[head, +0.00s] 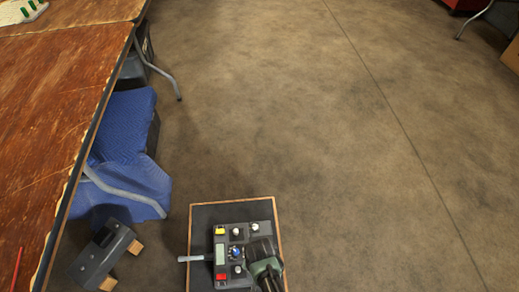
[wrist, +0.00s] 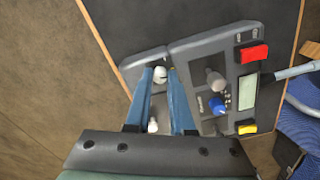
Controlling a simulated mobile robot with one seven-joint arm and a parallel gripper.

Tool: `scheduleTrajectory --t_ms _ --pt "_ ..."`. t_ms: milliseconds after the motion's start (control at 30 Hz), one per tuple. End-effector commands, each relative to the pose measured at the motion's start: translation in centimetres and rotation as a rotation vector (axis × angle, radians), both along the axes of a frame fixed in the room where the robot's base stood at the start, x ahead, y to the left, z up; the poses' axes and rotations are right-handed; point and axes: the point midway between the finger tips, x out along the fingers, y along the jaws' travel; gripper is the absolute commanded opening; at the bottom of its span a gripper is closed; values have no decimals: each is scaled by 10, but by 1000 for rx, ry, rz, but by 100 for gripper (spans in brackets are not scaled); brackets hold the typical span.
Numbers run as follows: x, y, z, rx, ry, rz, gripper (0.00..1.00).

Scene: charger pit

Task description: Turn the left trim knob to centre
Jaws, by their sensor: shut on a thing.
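The dark grey control box (head: 228,240) lies on a black mat at the bottom of the head view. It also fills the middle of the wrist view (wrist: 190,50). My gripper (wrist: 160,72) points down at the box, its two blue fingers shut on a white-topped trim knob (wrist: 160,79). In the head view my gripper hides this knob. A second white knob (wrist: 153,126) shows between the fingers, nearer the palm. I cannot read the knob's mark or angle.
Beside the fingers are a grey knob (wrist: 214,80), a blue knob (wrist: 217,105), a red button (wrist: 253,53), a yellow button (wrist: 247,127) and a display (wrist: 248,92). A wooden table (head: 60,110) and blue padding (head: 125,140) stand left.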

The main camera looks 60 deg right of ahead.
Motion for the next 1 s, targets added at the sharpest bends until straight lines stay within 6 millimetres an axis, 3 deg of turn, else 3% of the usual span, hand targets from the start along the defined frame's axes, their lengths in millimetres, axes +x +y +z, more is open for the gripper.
scheduleTrajectory --t_ms 333,867,900,933,1000 --pt "0 0 0 1 0 134 0" --pt "0 0 0 0 0 153 0" --pt "0 0 0 0 0 153 28" --pt "0 0 0 0 0 153 34" --pt "0 0 0 0 0 153 34"
